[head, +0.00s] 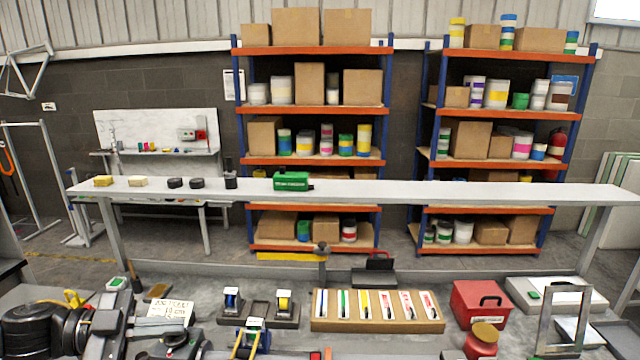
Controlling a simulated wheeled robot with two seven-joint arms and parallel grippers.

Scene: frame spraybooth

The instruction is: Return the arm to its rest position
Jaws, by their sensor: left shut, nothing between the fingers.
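My left arm comes in at the bottom left of the head view, with dark rounded joints and grey links low over the front bench. My left gripper (182,343) is at the bottom edge, shut and empty. It is small and partly mixed with the dark items around it. A white card with handwriting (172,310) lies just beyond it. My right gripper is not in view.
The front bench holds tape dispensers (284,304), a cardboard tray of coloured strips (376,325), a red box (480,302) and a metal frame (563,318). Storage racks stand farther back.

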